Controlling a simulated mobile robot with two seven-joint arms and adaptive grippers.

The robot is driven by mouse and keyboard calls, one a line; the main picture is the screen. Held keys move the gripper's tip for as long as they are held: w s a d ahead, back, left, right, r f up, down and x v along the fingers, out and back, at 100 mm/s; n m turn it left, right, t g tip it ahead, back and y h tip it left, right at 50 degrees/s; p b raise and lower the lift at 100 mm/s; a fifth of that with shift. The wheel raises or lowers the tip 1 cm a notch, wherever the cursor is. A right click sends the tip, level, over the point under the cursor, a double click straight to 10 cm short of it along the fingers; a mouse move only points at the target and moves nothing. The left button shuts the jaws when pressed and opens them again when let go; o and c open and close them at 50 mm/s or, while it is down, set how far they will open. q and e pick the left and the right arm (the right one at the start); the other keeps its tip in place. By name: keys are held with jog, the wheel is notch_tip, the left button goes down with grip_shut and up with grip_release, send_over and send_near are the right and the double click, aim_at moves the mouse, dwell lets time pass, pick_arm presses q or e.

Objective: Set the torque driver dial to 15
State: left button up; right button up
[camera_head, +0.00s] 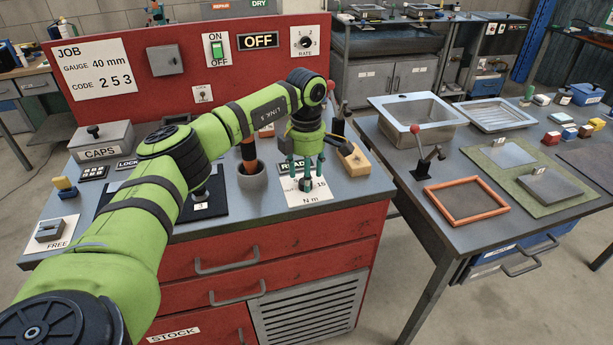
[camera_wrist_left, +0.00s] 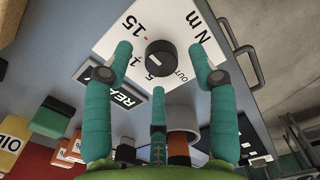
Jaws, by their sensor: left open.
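The torque driver dial (camera_wrist_left: 160,58) is a round black knob on a white card (camera_wrist_left: 112,42) marked 5, 10, 15 and N m. A pale mark shows on the knob, but I cannot tell which number it points to. In the head view the card (camera_head: 291,203) lies near the bench's front edge, and the dial (camera_head: 307,184) is partly hidden by the fingers. My left gripper (camera_head: 306,172) is open, pointing down just above the dial. In the left wrist view its teal fingertips (camera_wrist_left: 160,66) are spread around the knob; I cannot tell whether they touch it. My right gripper is out of view.
A grey cup (camera_head: 252,182) with a dark and orange handle stands left of the dial. The READY plate (camera_head: 291,167) is behind the card, a wooden block (camera_head: 353,161) to its right. A red panel (camera_head: 120,45) rises behind. A second bench (camera_head: 400,165) stands right, across a gap.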

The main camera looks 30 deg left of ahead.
pick_arm(q)
notch_tip(320, 180, up, 11)
dwell(0.3)
jog(key=shift+d+f, duration=0.1)
jog(key=shift+f, duration=0.05)
